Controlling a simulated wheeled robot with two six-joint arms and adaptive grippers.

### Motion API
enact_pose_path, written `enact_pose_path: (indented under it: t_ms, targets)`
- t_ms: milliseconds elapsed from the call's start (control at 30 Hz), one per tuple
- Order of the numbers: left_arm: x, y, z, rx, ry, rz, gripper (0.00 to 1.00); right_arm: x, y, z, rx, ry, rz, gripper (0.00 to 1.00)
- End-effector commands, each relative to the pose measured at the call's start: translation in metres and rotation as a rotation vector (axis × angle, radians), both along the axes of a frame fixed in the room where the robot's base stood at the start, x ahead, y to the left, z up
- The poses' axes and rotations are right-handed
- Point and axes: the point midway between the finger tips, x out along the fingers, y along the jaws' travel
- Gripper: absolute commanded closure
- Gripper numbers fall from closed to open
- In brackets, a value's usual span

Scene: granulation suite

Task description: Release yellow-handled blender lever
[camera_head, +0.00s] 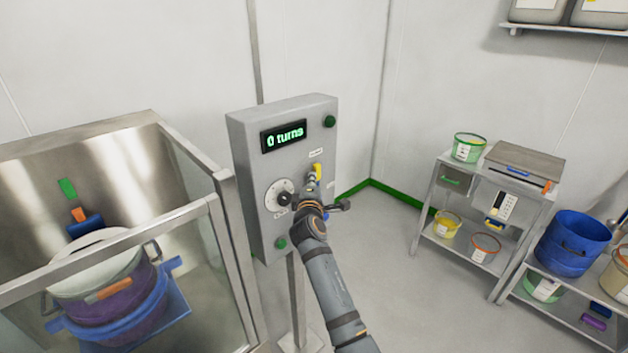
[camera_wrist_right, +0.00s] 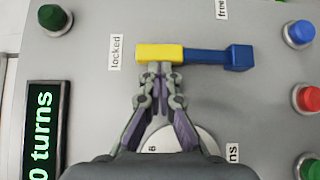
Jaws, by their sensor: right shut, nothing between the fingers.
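The grey control panel (camera_head: 245,165) stands on a post and shows "0 turns" on its display (camera_head: 283,137). Its lever has a yellow handle (camera_head: 317,171), with the yellow end also in the right wrist view (camera_wrist_right: 160,53) beside the "locked" label (camera_wrist_right: 115,52). The lever's blue part (camera_wrist_right: 220,56) runs to the right there; the "free" label (camera_wrist_right: 222,9) is at the top edge. My right gripper (camera_head: 311,193) is shut and empty, its fingertips (camera_wrist_right: 160,68) at the yellow handle's edge; I cannot tell whether they touch. My left gripper is out of view.
A white dial (camera_head: 280,196) sits left of my right gripper, partly hidden under it in the wrist view. Blue (camera_wrist_right: 300,33), red (camera_wrist_right: 307,98) and green buttons are on the panel. A glass-fronted enclosure (camera_head: 180,240) stands left; shelves with tubs stand right. Floor between is clear.

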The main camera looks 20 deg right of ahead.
Motion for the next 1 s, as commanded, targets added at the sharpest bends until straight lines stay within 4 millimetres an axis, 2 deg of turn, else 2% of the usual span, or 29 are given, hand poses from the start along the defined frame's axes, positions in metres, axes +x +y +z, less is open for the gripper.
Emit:
enact_pose_path:
  t_ms: [367,567,800,1000]
  targets:
    - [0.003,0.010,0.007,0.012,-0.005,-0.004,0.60,0.001,-0.001,0.003,0.011,0.004,-0.001,1.00]
    - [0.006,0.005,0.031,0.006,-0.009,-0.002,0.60,0.003,-0.009,0.012,0.077,0.028,-0.001,1.00]
    - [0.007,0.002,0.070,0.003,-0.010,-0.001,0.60,0.010,-0.028,0.018,0.249,0.091,-0.002,1.00]
    - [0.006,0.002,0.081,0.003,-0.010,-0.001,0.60,0.017,-0.046,0.011,0.257,0.095,-0.001,1.00]
